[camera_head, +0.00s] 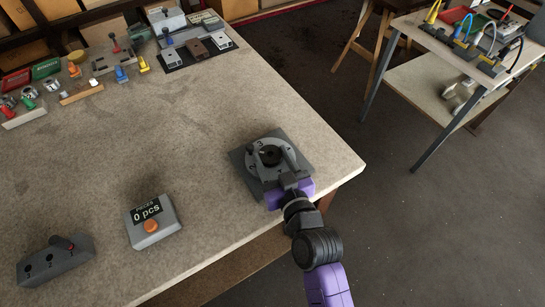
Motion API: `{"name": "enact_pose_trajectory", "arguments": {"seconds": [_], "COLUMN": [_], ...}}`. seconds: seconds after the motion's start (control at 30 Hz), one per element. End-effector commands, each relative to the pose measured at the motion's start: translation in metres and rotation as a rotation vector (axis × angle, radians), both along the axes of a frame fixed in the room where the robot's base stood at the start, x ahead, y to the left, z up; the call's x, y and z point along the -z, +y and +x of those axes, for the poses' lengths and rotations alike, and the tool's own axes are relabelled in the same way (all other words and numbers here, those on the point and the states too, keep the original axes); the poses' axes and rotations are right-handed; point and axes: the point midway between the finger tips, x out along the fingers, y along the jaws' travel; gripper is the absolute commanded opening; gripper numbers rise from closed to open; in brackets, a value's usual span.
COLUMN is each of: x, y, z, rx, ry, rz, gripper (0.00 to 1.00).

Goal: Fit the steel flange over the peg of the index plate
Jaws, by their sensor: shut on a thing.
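The index plate (305,148) is a dark grey square plate lying near the right edge of the table. The steel flange (261,163) shows as a grey round piece with a dark centre, above or on the middle of the plate. My gripper (279,168) is over the plate's near side, shut on the flange. My purple and grey wrist covers the plate's near edge. The peg is not clear. I cannot tell whether the flange is around it, or whether it touches the plate.
A counter box (152,220) reading "0 pcs" with an orange button and a grey switch box (55,262) stand at front left. Several small parts, trays and a black mat (197,52) fill the back left. The middle of the table (180,130) is clear. A second table (440,95) stands at right.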

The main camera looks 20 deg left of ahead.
Motion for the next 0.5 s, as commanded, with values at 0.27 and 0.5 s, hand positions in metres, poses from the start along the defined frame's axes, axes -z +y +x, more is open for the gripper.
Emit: {"name": "enact_pose_trajectory", "arguments": {"seconds": [0.27, 0.5], "x": [0.0009, 0.0014], "y": [0.0, 0.0], "z": [0.0, -0.0001], "rx": [0.0, 0.0], "ry": [0.0, 0.001], "rz": [0.0, -0.001], "gripper": [0.0, 0.79]}}
